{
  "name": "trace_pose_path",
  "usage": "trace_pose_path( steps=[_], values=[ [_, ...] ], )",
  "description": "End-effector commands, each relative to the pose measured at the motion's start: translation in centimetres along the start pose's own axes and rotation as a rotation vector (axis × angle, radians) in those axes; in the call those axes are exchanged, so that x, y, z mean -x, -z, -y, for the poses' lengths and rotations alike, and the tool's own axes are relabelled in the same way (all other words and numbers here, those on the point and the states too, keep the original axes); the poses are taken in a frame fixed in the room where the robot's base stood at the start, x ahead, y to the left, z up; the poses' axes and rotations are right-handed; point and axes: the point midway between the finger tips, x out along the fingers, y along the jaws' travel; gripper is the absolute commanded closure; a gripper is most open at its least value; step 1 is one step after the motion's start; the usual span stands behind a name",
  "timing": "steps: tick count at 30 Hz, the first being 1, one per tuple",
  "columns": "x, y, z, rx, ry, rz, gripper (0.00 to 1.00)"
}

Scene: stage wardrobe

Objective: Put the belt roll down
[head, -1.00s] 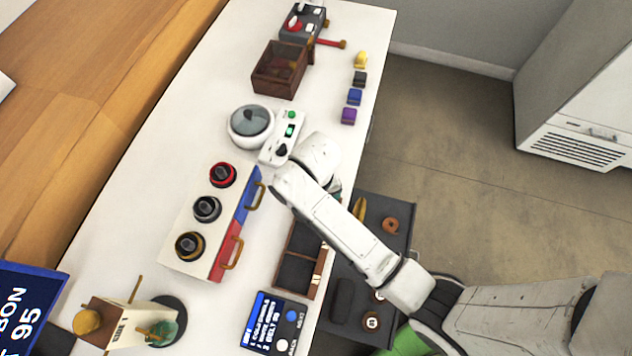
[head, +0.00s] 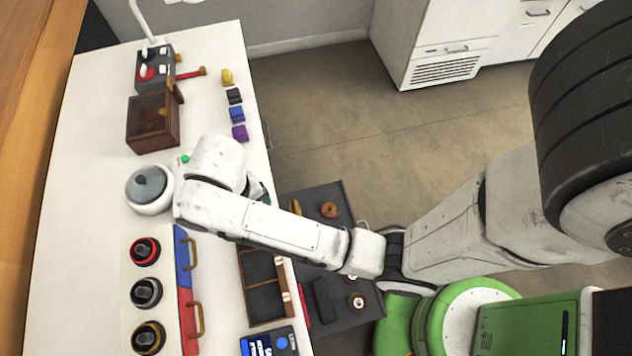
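Coiled rolls lie on a dark tray beside the white counter (head: 90,215). A brown roll (head: 329,209) is near the tray's far end, and a brown and white one (head: 356,301) is near its close end. I cannot tell which, if any, is the belt roll of the task. My arm reaches over the tray toward the counter's right edge. My gripper's fingers are hidden behind my arm; only a small teal part shows beside the wrist. Whether they hold anything cannot be seen.
A brown divided box (head: 265,298) sits at the counter's edge. A panel with ringed knobs (head: 146,292), a round white device (head: 149,189), a brown wooden case (head: 152,122) and small coloured blocks (head: 237,114) stand on the counter. Open floor lies to the right.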

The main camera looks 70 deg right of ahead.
Motion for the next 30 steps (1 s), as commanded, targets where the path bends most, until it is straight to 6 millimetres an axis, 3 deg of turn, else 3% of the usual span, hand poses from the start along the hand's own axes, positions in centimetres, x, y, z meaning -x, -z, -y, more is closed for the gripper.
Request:
trace_pose_path(
  steps=[9,21,27,30],
  values=[
    [-1.3,2.7,5.2,-0.843,-0.021,0.012,0.08],
    [-1.5,6.4,11.2,-1.938,-0.068,0.016,0.08],
    [-1.1,7.9,13.5,-2.385,-0.098,0.009,0.08],
    [-1.0,8.3,14.1,-2.520,-0.111,0.005,0.08]
  ],
)
